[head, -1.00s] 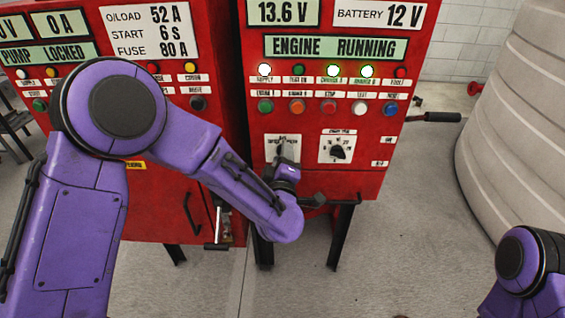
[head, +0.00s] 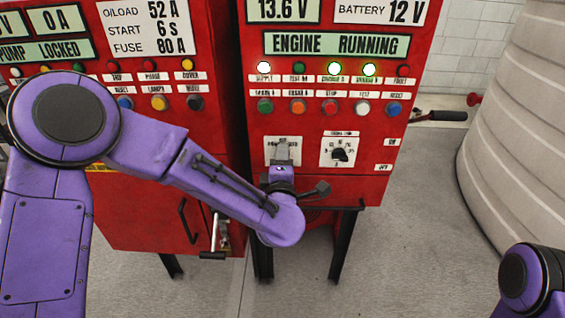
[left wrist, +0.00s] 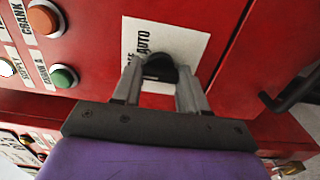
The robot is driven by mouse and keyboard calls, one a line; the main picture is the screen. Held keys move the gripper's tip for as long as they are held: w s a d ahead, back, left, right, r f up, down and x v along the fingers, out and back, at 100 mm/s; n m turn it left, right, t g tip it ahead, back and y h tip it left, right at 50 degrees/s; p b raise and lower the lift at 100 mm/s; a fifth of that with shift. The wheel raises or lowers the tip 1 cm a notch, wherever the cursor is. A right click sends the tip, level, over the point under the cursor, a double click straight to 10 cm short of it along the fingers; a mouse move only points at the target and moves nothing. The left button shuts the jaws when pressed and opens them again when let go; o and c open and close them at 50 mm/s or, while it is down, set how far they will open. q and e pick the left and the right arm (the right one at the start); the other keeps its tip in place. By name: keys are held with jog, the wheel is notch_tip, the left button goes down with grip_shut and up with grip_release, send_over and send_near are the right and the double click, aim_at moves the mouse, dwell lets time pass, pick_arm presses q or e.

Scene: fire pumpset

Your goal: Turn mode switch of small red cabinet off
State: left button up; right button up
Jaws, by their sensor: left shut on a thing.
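The small red cabinet (head: 320,188) stands at the middle right in the head view. Its mode switch is a black knob (left wrist: 160,68) on a white plate (left wrist: 180,42) marked AUTO, seen in the left wrist view. My left gripper (head: 283,150) is at that plate, with its fingers hiding the knob in the head view. In the left wrist view the left gripper (left wrist: 158,76) has one finger on each side of the knob and is shut on it. The knob's exact pointing is hard to tell. My right gripper is out of view.
A second dial (head: 339,154) sits just right of the switch. Buttons and lit lamps (head: 334,69) run above, under an ENGINE RUNNING display (head: 337,45). A larger red cabinet (head: 140,215) stands left. A pale ribbed tank (head: 515,130) is at right.

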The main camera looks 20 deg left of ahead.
pick_arm(q)
jog(key=o, duration=1.1)
jog(key=shift+c, duration=0.2)
jog(key=b+v, duration=0.2)
jog(key=v, duration=0.8)
jog(key=shift+s, duration=0.25)
